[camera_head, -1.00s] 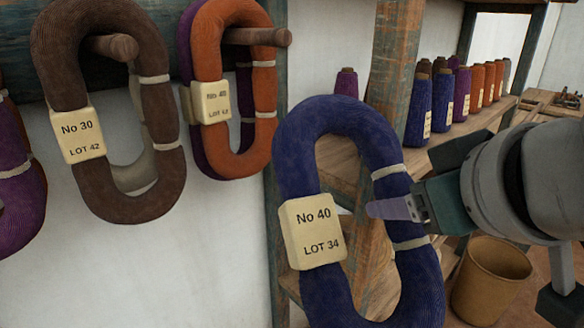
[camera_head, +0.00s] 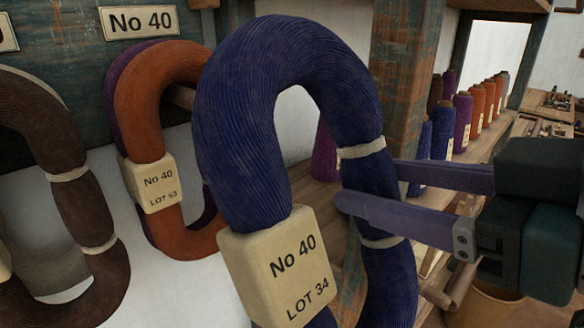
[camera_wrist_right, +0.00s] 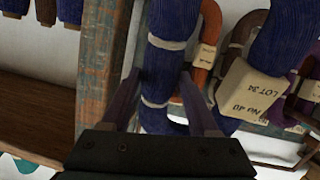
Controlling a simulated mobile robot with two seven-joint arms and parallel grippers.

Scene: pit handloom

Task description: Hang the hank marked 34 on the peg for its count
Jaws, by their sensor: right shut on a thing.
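A dark blue hank (camera_head: 232,130) with white ties hangs upright in my right gripper. Its cream tag (camera_head: 285,268) reads No 40, LOT 34. My right gripper (camera_head: 368,188) is shut on the hank's right strand between two ties; the strand also shows between the fingers in the right wrist view (camera_wrist_right: 160,75). A sign (camera_head: 140,22) reading No 40 is on the board above an orange hank (camera_head: 140,100) tagged No 40, LOT 53. My left gripper is not in view.
A purple hank (camera_head: 112,75) hangs behind the orange one. A brown hank (camera_head: 72,210) hangs at the left, below a partly cut-off sign (camera_head: 6,36). A wooden post (camera_head: 398,80) and a shelf of yarn cones (camera_head: 462,115) stand at the right.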

